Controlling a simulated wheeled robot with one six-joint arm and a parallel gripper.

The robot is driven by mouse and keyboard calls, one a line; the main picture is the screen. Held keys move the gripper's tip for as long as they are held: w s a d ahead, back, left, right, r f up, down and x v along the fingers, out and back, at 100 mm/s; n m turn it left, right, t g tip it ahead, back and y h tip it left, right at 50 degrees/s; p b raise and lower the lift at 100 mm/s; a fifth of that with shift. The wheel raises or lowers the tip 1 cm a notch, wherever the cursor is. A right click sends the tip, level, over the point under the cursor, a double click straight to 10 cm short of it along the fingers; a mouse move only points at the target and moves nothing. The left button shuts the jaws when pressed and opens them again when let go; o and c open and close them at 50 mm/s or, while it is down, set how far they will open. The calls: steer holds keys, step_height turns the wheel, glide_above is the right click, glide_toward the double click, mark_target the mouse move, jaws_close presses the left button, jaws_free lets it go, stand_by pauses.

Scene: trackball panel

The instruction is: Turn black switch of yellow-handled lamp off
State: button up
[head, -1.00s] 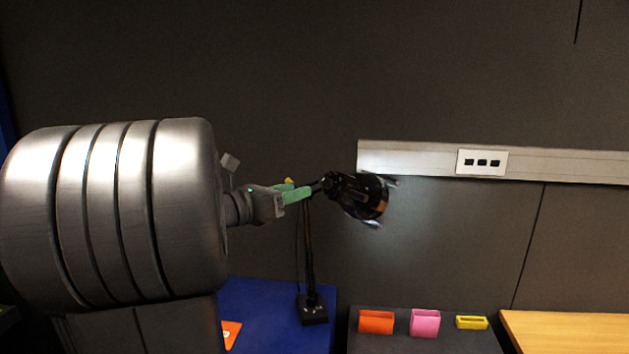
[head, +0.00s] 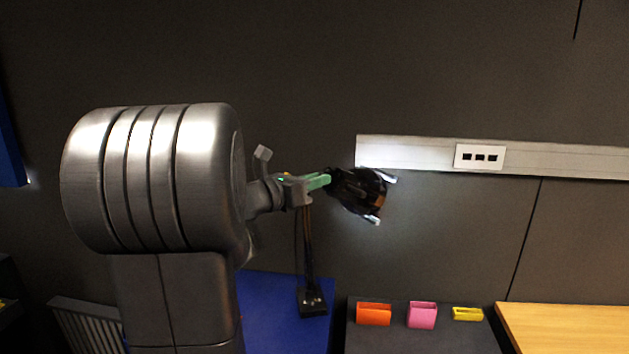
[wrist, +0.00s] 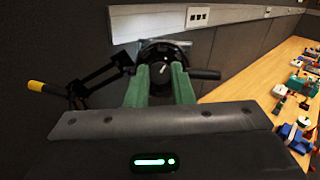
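The black lamp has its base (head: 312,301) on the blue surface and its head (head: 366,195) raised, facing right. The nearby wall is bright, as if lit. In the wrist view the lamp's round back (wrist: 160,52) is straight ahead, with a small pale switch-like part (wrist: 162,69) on it. The lamp's yellow handle (wrist: 47,90) sticks out at left, joined to black arm links. My gripper (head: 326,181) is at the back of the lamp head. Its green fingers (wrist: 161,80) are apart, with the small part seen between their tips. Contact cannot be told.
A pale wall rail (head: 410,155) with a socket plate (head: 480,156) runs behind. Orange (head: 374,314), pink (head: 422,315) and yellow (head: 467,314) holders stand on a dark surface. A wooden table (head: 560,330) is at right; the wrist view shows several items on a wooden surface.

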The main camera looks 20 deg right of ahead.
jaws_close()
steer(key=shift+f+m+b, duration=0.1)
steer(key=shift+m+b, duration=0.2)
steer(key=shift+b, duration=0.1)
steer(key=shift+w+r+m+g+y+b, duration=0.15)
steer(key=shift+m+g+b, duration=1)
steer(key=shift+m, duration=1.3)
steer(key=shift+w+m+g+y+b, duration=0.2)
steer(key=shift+m+g+b, duration=0.95)
steer(key=shift+m, duration=1.35)
steer(key=shift+w+r+m+g+y+b, duration=0.15)
steer(key=shift+m+g+b, duration=0.6)
steer(key=shift+m+g, duration=1.25)
steer(key=shift+m+t, duration=0.4)
steer(key=shift+m, duration=0.15)
steer(key=o, duration=0.6)
jaws_free()
